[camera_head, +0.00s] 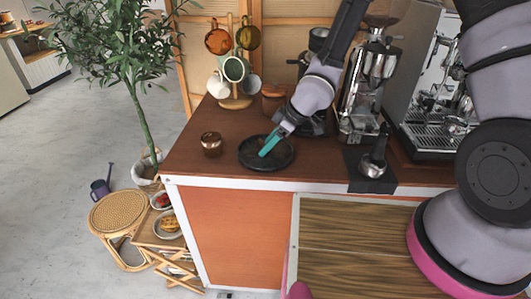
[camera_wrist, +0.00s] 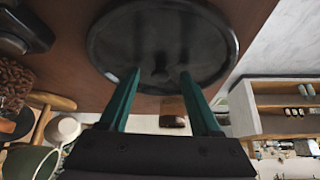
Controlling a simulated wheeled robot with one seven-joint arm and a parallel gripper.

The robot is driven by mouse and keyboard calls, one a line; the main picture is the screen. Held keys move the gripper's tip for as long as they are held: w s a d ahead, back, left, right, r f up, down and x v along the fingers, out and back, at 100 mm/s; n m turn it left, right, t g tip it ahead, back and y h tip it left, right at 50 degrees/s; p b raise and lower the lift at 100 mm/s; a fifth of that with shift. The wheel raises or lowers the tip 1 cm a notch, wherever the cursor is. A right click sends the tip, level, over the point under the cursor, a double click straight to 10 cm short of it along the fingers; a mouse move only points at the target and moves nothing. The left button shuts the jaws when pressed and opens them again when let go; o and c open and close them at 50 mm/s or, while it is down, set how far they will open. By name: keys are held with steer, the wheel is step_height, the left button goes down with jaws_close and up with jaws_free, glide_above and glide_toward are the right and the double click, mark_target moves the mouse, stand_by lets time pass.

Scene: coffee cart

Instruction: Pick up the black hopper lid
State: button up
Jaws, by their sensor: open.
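The round black hopper lid (camera_head: 283,157) lies flat on the brown counter near its front left. In the wrist view the lid (camera_wrist: 158,32) fills the top middle as a dark disc with a raised rim. My gripper (camera_head: 267,151), with teal fingers, reaches down over the lid from the upper right. In the wrist view my gripper (camera_wrist: 160,75) is open, with its fingertips apart over the near part of the disc. A small dark bump shows between the fingertips; I cannot tell whether a finger touches it. The fingers hide part of the lid.
A copper-brown cup (camera_head: 211,144) stands left of the lid. Behind are a mug tree (camera_head: 236,70) and a brown jar (camera_head: 273,98). A grinder (camera_head: 365,90), a portafilter on a black mat (camera_head: 357,180) and an espresso machine (camera_head: 440,95) are to the right.

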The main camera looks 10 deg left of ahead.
steer(key=shift+f, duration=0.1)
steer(key=shift+a, duration=0.1)
jaws_close()
